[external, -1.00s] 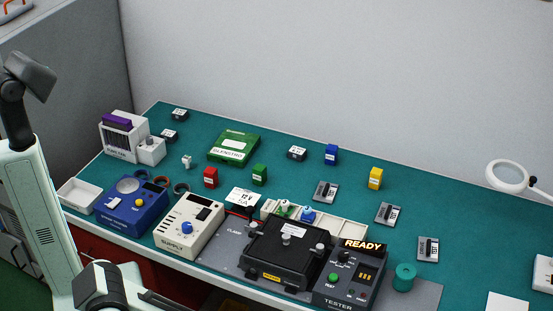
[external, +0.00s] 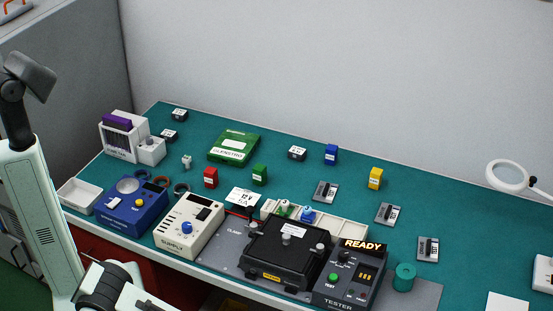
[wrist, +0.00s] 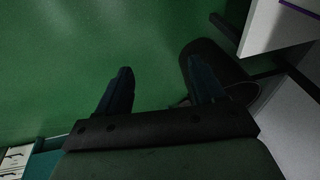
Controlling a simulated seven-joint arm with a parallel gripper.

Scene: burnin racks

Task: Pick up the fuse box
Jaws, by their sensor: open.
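My gripper shows in the wrist view (wrist: 160,86), with its two dark fingers apart and nothing between them. It points at the green floor, away from the bench-top objects. No label that I can read says fuse box. A flat green carton (external: 233,147) with a white label lies towards the back of the bench; its print is too small to read surely. A black box (external: 285,252) with knobs and a yellow label sits at the front, left of the tester (external: 349,272). I cannot tell which is the fuse box. My fingers are not visible in the external view.
The teal bench (external: 430,205) also holds a beige supply (external: 188,226), a blue unit (external: 130,205), a white tray (external: 80,196), small coloured blocks and grey-black modules. A magnifier lamp (external: 507,176) stands at the right. The back right is fairly clear.

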